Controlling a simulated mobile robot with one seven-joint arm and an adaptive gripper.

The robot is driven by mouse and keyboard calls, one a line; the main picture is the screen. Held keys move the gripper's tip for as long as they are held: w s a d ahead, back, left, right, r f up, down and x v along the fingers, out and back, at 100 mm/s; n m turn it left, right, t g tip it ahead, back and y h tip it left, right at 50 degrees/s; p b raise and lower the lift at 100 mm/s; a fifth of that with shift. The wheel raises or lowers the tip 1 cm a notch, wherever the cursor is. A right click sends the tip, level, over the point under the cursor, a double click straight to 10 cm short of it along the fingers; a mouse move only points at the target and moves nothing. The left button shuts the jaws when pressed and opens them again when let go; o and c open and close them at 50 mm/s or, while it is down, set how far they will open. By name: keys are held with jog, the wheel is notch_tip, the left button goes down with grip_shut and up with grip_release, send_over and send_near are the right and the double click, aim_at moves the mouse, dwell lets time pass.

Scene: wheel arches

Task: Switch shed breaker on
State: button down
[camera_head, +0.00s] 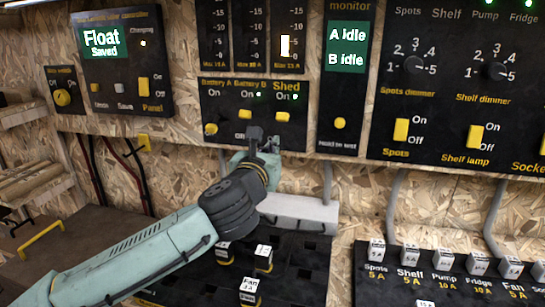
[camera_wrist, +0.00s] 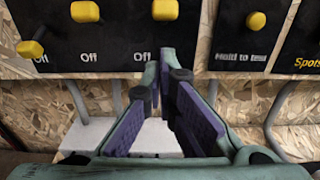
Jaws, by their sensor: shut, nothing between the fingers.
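The Shed breaker switch (camera_head: 282,116) is the rightmost of three yellow switches on the black battery panel (camera_head: 225,141). A green light shows beside its On label. In the wrist view its yellow lever (camera_wrist: 165,9) stands well above the Off label, level with the middle lever. My gripper (camera_head: 264,136) is just below the panel's lower right part, beneath the Shed switch. In the wrist view my gripper (camera_wrist: 165,65) is shut and empty, its fingertips pointing up under the Shed lever. I see a gap between fingertips and lever.
The Battery B switch (camera_head: 244,114) is up with a green light. The Battery A switch (camera_head: 211,128) sits lower, near Off, with no green light seen. The monitor panel (camera_head: 340,123) is to the right. Fuse blocks (camera_head: 263,254) stand on a dark board below my arm.

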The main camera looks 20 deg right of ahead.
jog(key=shift+s+a+r, duration=0.5)
jog(key=shift+s+r, duration=0.25)
jog(key=shift+r, duration=0.15)
jog(key=shift+s+a+r, duration=0.5)
jog(key=shift+s+r, duration=0.25)
jog(key=shift+r, duration=0.15)
